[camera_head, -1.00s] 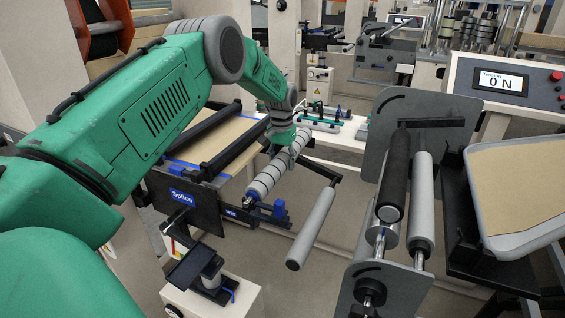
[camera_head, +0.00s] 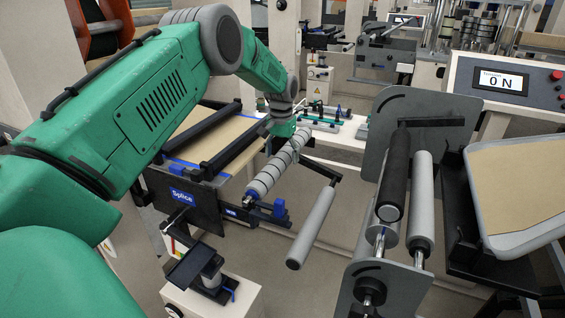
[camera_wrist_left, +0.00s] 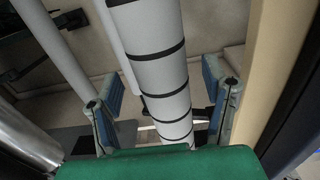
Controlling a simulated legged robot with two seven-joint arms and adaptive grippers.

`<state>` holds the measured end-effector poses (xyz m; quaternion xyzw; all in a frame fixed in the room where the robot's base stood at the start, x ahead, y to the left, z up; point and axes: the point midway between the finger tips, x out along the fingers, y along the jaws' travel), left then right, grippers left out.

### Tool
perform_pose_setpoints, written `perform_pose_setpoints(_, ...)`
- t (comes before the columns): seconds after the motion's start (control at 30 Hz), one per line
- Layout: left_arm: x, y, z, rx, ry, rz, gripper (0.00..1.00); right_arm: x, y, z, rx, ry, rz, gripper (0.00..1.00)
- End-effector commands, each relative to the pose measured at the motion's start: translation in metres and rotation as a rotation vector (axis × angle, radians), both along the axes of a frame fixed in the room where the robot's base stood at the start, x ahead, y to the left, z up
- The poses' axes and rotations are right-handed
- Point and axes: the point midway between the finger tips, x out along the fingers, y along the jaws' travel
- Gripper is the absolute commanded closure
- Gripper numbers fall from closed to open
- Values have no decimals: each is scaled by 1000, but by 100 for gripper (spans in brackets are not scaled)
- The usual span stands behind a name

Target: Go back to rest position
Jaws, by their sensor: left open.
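My left gripper (camera_wrist_left: 162,88) is open in the left wrist view, one blue-grey finger on each side. A light grey roller with black bands (camera_wrist_left: 160,62) runs between and beyond the fingers; I cannot tell whether they touch it. In the head view my green left arm reaches in from the left, and its wrist end is by the far end of the same banded roller (camera_head: 268,177). The fingers are small and hard to make out there. My right gripper is not in view.
A splice table (camera_head: 222,138) with black bars lies beside the roller. A plain grey roller (camera_head: 312,228) sticks out to its right. A stand with black and grey rollers (camera_head: 422,205), a tray (camera_head: 515,190) and a tension display (camera_head: 500,82) are at the right.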

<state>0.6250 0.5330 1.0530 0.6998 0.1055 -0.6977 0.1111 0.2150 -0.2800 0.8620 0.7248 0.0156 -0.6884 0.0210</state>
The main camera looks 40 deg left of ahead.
Motion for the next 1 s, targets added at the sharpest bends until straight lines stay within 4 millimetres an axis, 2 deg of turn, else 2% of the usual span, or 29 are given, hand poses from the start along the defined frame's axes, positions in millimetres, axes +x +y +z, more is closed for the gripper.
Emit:
perform_pose_setpoints(0.03, 1, 0, 13, 1, -4, 0, 32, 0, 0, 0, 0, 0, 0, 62)
perform_pose_setpoints(0.2, 1, 0, 51, 1, -5, -1, 32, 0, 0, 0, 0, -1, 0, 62)
perform_pose_setpoints(0.43, 1, 1, 85, 1, -2, 0, 32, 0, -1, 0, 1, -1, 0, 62)
perform_pose_setpoints(0.6, 1, 1, 92, 0, 0, 0, 32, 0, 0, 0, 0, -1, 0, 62)
perform_pose_setpoints(0.87, 0, 1, 92, -1, 2, 0, 32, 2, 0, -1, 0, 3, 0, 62)
perform_pose_setpoints(1.0, -11, 1, 87, -1, 8, 0, 32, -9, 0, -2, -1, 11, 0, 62)
